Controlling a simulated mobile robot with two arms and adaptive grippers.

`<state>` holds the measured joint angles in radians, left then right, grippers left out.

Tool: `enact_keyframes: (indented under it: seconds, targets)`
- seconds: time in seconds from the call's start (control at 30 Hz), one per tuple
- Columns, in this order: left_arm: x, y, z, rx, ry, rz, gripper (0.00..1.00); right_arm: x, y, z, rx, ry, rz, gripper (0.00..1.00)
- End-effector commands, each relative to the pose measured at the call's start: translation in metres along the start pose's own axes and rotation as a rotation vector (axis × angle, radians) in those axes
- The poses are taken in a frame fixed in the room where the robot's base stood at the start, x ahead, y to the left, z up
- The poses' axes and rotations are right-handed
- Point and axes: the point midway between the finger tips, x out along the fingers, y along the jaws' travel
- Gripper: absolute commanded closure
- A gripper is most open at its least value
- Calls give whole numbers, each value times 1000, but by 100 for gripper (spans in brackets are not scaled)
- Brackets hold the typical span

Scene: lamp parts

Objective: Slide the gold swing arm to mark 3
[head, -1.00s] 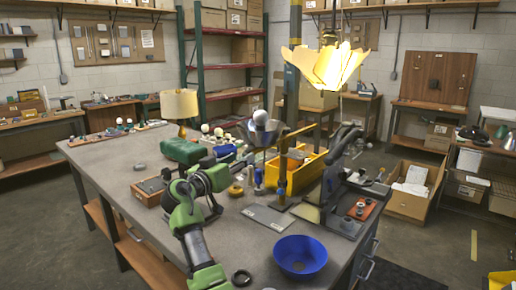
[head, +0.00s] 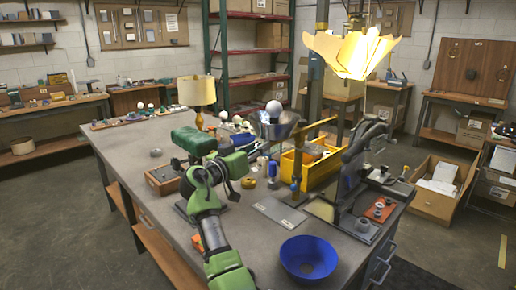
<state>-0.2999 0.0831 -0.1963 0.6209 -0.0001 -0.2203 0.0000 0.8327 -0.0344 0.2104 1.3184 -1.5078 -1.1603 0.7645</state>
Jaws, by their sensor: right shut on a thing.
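The gold swing arm (head: 318,127) is a slim bar that slants up to the right from an upright post (head: 297,172) on the bench. My green right arm comes in from the bottom middle. Its gripper (head: 254,150) is small and dark, to the left of the post, and partly lost among the parts there. It is shut, seemingly on the near end of the swing arm; the contact itself is too small to make out. I cannot read any marks. My left gripper is not in view.
A grey metal cone (head: 276,131) with a white ball (head: 273,107) stands close to the gripper. A yellow bin (head: 322,170) and a dark press-like tool (head: 352,165) are to the right. A blue bowl (head: 308,257) is in front. A lit petal shade (head: 352,52) hangs above.

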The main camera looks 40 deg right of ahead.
Motion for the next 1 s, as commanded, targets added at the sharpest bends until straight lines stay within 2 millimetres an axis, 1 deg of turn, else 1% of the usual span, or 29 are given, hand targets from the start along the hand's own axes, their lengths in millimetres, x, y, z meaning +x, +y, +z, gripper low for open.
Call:
enact_keyframes:
  seconds: [0.17,0.33,0.43,0.7,0.73,0.77,0.8,1.0]
  targets:
    - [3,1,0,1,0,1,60,-3,-2,2,1,-1,-2,100]
    - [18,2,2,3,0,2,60,-25,-7,4,2,-1,-4,100]
    - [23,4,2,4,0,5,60,-37,-9,2,2,-2,-3,100]
    - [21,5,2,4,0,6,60,-38,-8,-1,0,-1,-1,100]
    - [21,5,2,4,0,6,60,-38,-8,-1,0,-1,-1,73]
    - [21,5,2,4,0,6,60,-38,-8,-1,0,-2,-1,65]
    - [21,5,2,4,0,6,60,-38,-8,-1,0,-1,-1,61]
    - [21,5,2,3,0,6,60,-38,-8,-1,0,-1,-1,61]
